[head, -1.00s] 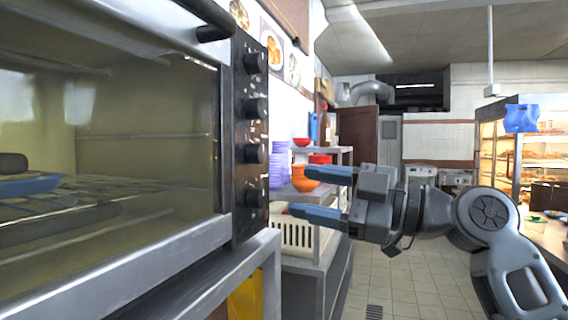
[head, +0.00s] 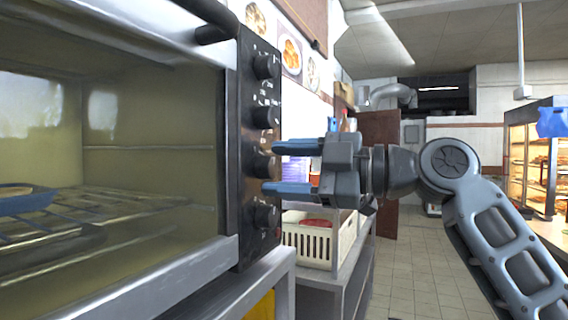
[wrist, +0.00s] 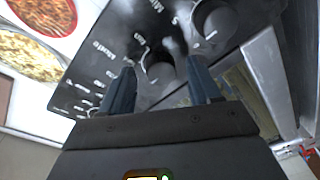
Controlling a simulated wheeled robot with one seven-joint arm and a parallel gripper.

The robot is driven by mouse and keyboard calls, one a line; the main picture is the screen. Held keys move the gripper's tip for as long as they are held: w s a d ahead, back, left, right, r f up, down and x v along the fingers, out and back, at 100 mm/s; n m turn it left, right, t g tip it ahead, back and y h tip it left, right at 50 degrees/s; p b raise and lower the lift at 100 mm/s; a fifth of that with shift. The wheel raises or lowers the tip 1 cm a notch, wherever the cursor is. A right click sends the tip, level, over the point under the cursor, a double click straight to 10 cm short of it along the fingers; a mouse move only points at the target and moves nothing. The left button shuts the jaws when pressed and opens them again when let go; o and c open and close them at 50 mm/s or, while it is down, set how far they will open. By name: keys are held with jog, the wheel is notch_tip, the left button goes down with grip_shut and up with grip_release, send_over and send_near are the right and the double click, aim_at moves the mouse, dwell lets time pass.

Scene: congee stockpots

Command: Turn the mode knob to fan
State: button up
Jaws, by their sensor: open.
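The oven's black control panel (head: 245,140) carries a column of round dark knobs. The third knob from the top (head: 263,167) is at my gripper's height. My gripper (head: 272,168) is open and empty, with one blue finger above that knob's level and one below, its tips close to the panel. In the wrist view a knob (wrist: 158,68) shows between my open fingers (wrist: 161,78). The word "Mode" is printed beside it, with small setting labels too blurred to read. I cannot tell whether the fingers touch the knob.
A neighbouring knob (wrist: 213,22) sits close beside one finger in the wrist view. The oven's glass door (head: 130,150) and its handle (head: 212,22) are left of the panel. A cream crate (head: 310,240) stands on a shelf behind my gripper. The tiled aisle is clear.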

jog(key=shift+a, duration=0.2)
jog(key=shift+c, duration=0.2)
jog(key=c, duration=1)
